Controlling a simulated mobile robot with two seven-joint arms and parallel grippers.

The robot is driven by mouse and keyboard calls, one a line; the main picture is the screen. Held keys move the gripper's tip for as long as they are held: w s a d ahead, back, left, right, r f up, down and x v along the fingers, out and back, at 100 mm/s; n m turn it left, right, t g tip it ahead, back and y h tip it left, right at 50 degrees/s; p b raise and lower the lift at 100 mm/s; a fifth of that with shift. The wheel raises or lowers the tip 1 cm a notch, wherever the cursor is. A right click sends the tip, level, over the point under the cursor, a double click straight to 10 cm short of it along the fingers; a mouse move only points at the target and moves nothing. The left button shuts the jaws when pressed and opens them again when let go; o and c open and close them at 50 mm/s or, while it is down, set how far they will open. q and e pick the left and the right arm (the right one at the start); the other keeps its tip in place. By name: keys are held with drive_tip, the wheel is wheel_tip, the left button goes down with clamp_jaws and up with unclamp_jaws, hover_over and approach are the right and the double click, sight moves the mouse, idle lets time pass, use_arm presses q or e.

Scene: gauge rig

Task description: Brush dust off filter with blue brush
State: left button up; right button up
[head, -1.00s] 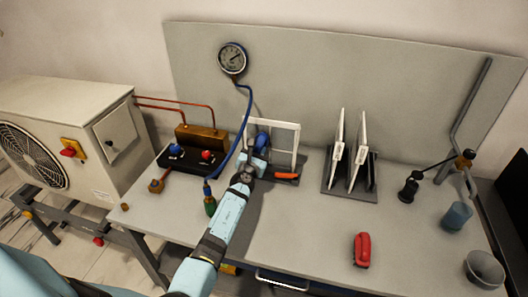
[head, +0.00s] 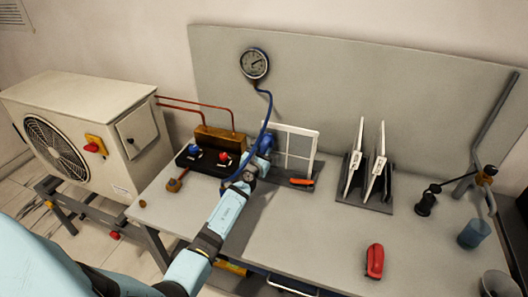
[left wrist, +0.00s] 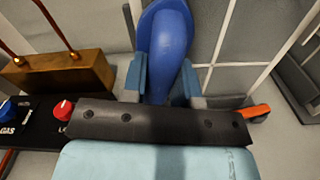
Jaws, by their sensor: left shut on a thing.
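The blue brush (head: 264,143) is held upright in my left gripper (head: 247,171), beside the left edge of the filter. In the left wrist view the blue brush (left wrist: 166,45) stands between the two fingers of my left gripper (left wrist: 163,78), which are shut on it. The filter (head: 289,151) is a white-framed mesh panel standing upright in a dark holder. It also shows behind the brush in the left wrist view (left wrist: 240,65). I cannot tell whether the bristles touch it or whether dust lies on it. My right gripper is out of view.
A brass block (head: 221,138) and black valve unit (head: 210,160) sit left of the filter; a blue hose (head: 267,112) rises to a gauge (head: 254,64). The front middle bench is clear.

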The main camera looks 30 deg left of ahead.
use_arm(q)
drive_tip(key=shift+r+p, duration=0.4)
drive_tip(key=shift+r, duration=0.3)
drive_tip(key=shift+w+d+f, duration=0.1)
drive_tip(key=shift+d, duration=0.15)
drive_tip(key=w+d+p, duration=0.1)
drive_tip(key=w+d, duration=0.1)
drive_tip(key=d, duration=0.8)
drive_tip(key=shift+w+d+p, duration=0.15)
drive_tip(key=shift+p, duration=0.2)
drive_tip(key=p+v, duration=0.2)
drive_tip(key=v, duration=0.4)
